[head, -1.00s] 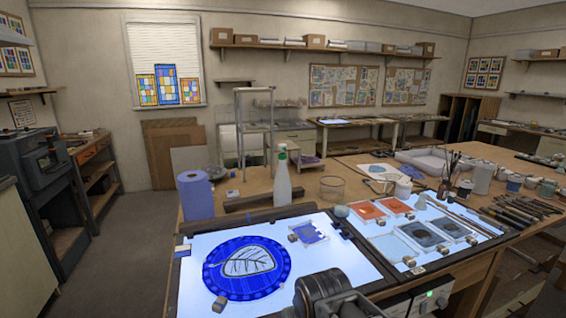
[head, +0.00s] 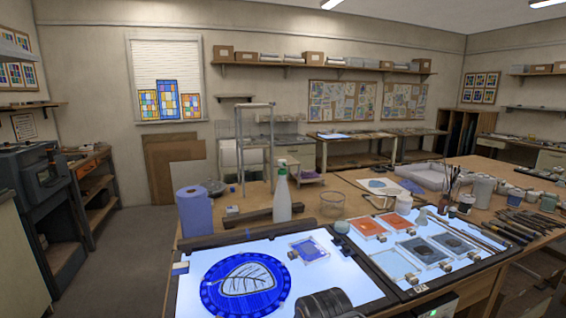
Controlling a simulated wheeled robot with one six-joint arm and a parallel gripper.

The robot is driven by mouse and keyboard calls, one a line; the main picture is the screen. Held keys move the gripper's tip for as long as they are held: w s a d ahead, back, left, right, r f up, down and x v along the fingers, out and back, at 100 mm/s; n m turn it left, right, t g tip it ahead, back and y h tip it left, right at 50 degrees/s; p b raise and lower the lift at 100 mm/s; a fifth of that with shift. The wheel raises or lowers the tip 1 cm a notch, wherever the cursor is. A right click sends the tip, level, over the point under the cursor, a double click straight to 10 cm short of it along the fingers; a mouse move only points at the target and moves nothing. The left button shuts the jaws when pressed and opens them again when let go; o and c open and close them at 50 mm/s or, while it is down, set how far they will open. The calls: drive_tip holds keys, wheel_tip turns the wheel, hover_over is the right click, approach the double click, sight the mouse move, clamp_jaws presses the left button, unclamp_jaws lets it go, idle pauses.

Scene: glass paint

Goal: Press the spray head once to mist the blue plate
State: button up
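The blue plate (head: 213,286) is round with a pale leaf drawing and lies flat on the lit light table (head: 360,290) at the front. The spray bottle (head: 283,200) is white with a green spray head (head: 281,167). It stands upright on the wooden bench behind the light table, to the right of a blue paper roll. Nothing touches it. A dark rounded part of my arm shows at the bottom edge, right of the plate. My gripper's fingers are not in view.
The blue paper roll (head: 195,212) stands left of the bottle. A dark bar (head: 247,218) lies at the bottle's foot. A clear glass (head: 332,203) stands to its right. A small blue glass square (head: 308,249) lies on the light table. Orange and grey tiles, jars and brushes fill the right side.

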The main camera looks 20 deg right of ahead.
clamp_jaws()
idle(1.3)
